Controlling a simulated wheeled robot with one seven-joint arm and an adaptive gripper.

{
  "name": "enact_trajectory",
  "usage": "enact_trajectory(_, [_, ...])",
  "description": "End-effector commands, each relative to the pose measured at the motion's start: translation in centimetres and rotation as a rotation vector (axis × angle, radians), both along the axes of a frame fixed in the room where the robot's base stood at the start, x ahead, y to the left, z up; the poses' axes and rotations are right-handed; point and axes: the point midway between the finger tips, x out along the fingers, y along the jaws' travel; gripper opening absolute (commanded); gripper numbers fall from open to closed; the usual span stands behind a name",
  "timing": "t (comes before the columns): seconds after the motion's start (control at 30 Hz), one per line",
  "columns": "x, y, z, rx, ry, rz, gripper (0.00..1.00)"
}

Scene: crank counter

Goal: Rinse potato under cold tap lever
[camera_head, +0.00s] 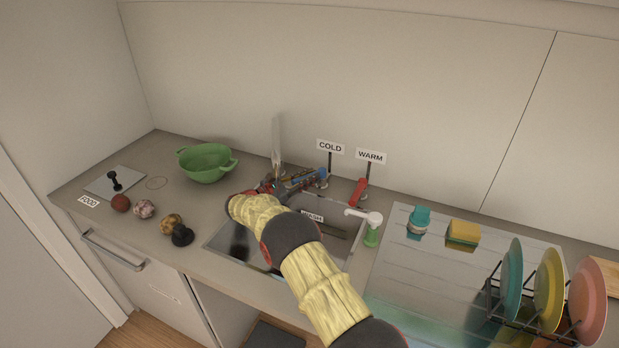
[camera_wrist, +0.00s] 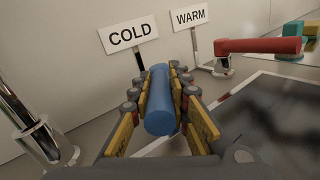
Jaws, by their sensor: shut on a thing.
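My gripper (camera_wrist: 160,95) is shut on the blue cold tap lever (camera_wrist: 160,108), which lies lengthwise between its yellow-padded fingers. The lever's blue end also shows in the head view (camera_head: 323,174), behind the sink beside the COLD sign (camera_head: 330,146). The tall metal spout (camera_head: 277,145) stands to the left of the lever. A yellow-brown lump (camera_head: 171,221), perhaps the potato, sits on the counter left of the sink (camera_head: 232,238). A red one (camera_head: 120,203) and a pale speckled one (camera_head: 144,209) lie near it. My arm hides part of the sink.
The red lever (camera_head: 358,192) stands at the WARM sign (camera_head: 371,156), right of my gripper. A green colander (camera_head: 205,163) stands left of the spout. A black knob (camera_head: 182,236) stands at the counter's front.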

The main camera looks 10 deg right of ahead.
Motion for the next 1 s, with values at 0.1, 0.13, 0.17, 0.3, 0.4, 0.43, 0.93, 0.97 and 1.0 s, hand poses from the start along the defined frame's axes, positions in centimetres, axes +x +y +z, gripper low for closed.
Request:
enact_trajectory(0.1, [0.0,0.0,0.0,0.0,0.0,0.001,0.19])
enact_trajectory(0.13, [0.0,0.0,0.0,0.0,0.0,0.001,0.2])
enact_trajectory(0.17, [0.0,0.0,0.0,0.0,0.0,0.001,0.22])
enact_trajectory(0.3, [0.0,0.0,0.0,0.0,0.0,0.001,0.3])
enact_trajectory(0.4, [0.0,0.0,0.0,0.0,0.0,0.001,0.36])
enact_trajectory(0.43, [0.0,0.0,0.0,0.0,0.0,0.001,0.37])
enact_trajectory(0.93, [-0.9,2.1,0.0,0.0,0.0,0.005,0.37])
enact_trajectory(0.97, [-1.2,2.6,0.0,0.0,0.0,0.004,0.37])
enact_trajectory(1.0, [-1.6,3.3,0.0,0.0,0.0,0.004,0.37])
